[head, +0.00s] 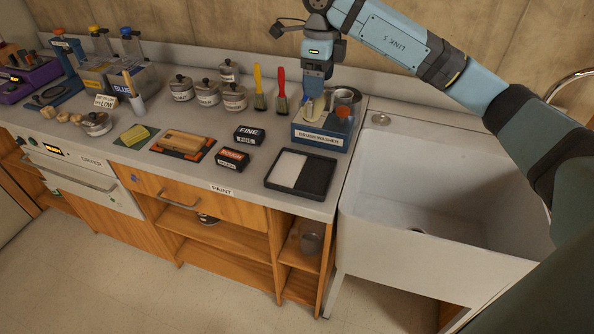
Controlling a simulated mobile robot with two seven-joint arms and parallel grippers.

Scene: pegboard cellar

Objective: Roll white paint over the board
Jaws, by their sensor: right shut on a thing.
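My right gripper (313,100) points down over the blue box labelled brush-washer (318,138) at the right end of the counter. It is shut on a small pale yellowish thing (319,107); its shape is mostly hidden, so I cannot tell if it is a roller. The paint tray (319,177) lies in front of the washer, black with a white area (289,170) on its left side. A wooden board (183,141) lies on an orange and dark holder left of the middle. My left gripper is out of view.
A yellow-handled brush (258,88) and red-handled brush (281,91) stand at the back. Two dark boxes, one marked FINE (249,135), sit between board and tray. Lidded cans (207,93) stand behind. A white sink (435,190) is at right.

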